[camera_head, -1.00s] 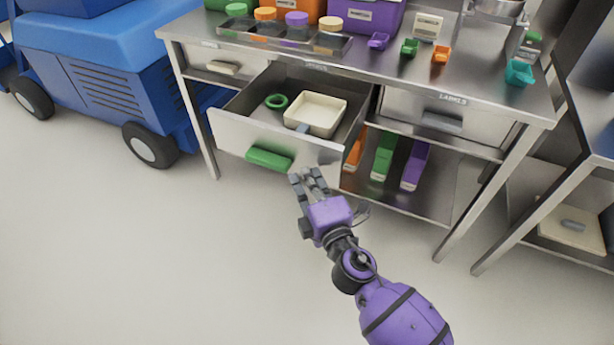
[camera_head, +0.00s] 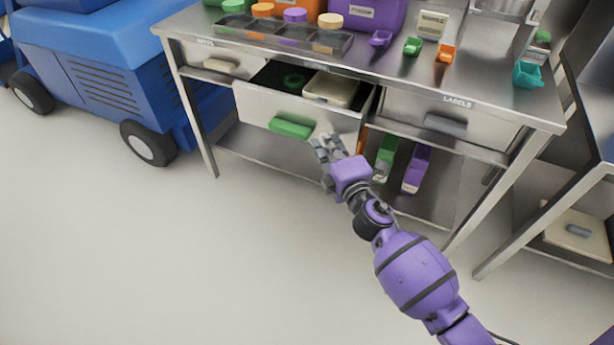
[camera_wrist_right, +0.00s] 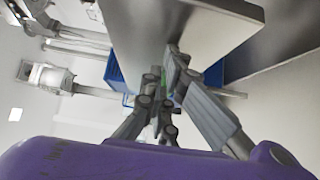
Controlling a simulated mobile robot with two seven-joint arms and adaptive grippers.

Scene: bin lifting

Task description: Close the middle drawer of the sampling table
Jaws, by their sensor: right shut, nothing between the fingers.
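The middle drawer (camera_head: 255,108) of the steel sampling table (camera_head: 400,75) is partly open, its front standing out from under the tabletop. Its front has a green handle (camera_head: 292,127). In the right wrist view the fingers (camera_wrist_right: 170,95) are close to a grey panel; contact is unclear. My left gripper is not in view.
A closed drawer marked LABELS (camera_head: 440,122) is on the right. The lower shelf holds a green bin (camera_head: 386,158) and a purple bin (camera_head: 417,168). A blue vehicle (camera_head: 95,70) stands at left. The floor in front is clear.

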